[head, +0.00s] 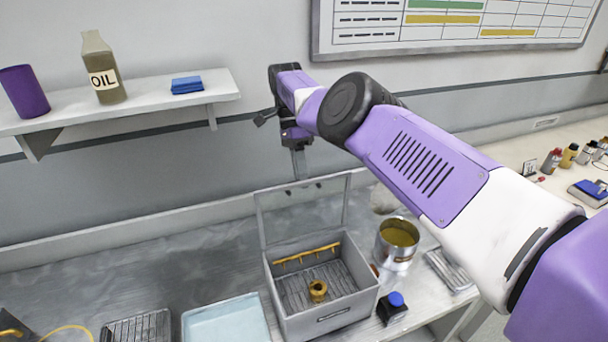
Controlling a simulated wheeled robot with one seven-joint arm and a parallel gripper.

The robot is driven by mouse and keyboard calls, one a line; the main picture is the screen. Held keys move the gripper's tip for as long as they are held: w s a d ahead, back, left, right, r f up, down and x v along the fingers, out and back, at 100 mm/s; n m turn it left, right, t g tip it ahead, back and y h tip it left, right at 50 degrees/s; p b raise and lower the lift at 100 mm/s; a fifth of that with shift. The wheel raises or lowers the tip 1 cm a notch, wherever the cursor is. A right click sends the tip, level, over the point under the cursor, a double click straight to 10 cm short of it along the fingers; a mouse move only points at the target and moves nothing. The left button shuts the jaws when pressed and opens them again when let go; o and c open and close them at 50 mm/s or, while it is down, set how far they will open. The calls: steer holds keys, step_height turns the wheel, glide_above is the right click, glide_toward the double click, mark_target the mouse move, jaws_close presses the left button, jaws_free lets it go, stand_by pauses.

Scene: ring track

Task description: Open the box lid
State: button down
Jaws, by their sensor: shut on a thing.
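The grey box (325,325) stands on the metal workbench. Its lid (262,222), a grey frame with a see-through middle, stands upright at the back of the box, so the box is open. Inside are a wire rack, a yellow-brown bar (307,255) along the back and a small brass-coloured ring-shaped part (318,290). My gripper (299,175) points down at the top edge of the lid and is shut on it. The exact contact of the fingertips is small and hard to make out.
A can of yellowish stuff (396,246) and a blue-topped item (394,308) stand right of the box. A pale blue tray (226,320) lies to its left. A wall shelf (150,95) with an oil bottle (102,68) is at upper left. The back-left bench is clear.

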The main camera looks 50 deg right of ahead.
steer(key=shift+a+f, duration=0.1)
steer(key=shift+f, duration=0.05)
steer(key=c, duration=1.5)
jaws_free()
steer(key=shift+r, duration=0.2)
